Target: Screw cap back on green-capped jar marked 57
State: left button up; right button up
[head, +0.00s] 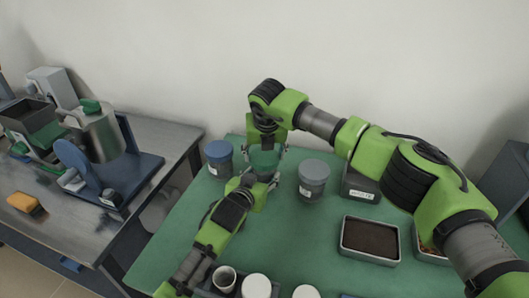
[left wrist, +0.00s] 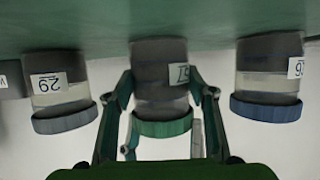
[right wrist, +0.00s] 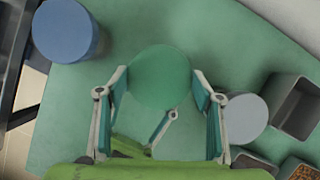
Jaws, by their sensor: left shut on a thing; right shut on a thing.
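The green-capped jar (head: 262,175) stands on the green table between two other jars. In the left wrist view, which is upside down, its grey body (left wrist: 160,80) bears a partly hidden label, and its green cap (left wrist: 162,127) sits at the mouth with no clear gap. My left gripper (left wrist: 155,100) is shut around the jar's body from the front. My right gripper (right wrist: 160,95) comes from above and is shut on the green cap (right wrist: 159,77), with a finger on each side. Whether the cap is threaded tight cannot be told.
A blue-capped jar (head: 219,158) stands close on the left, a grey-capped jar (head: 312,180) close on the right. Trays, one dark-filled (head: 369,240), lie further right. White-lidded containers (head: 257,287) stand at the front. A metal bench (head: 160,140) with equipment is at left.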

jog(key=shift+f, duration=0.3)
pick_arm(q)
grip_shut()
pick_arm(e)
jog(key=m, duration=0.1)
jog(key=m+h, duration=0.1)
jog(key=m, duration=0.1)
jog(key=shift+a+m+h, duration=0.25)
jog(key=shift+m+h, duration=0.05)
jog(key=shift+m, duration=0.1)
pick_arm(q)
jog(key=shift+f, duration=0.1)
pick_arm(e)
jog(key=m+h, duration=0.1)
jog(key=m, duration=0.2)
jog(key=shift+g, duration=0.3)
jog(key=shift+w, duration=0.1)
jog(key=o, duration=0.8)
jog(key=shift+r, duration=0.1)
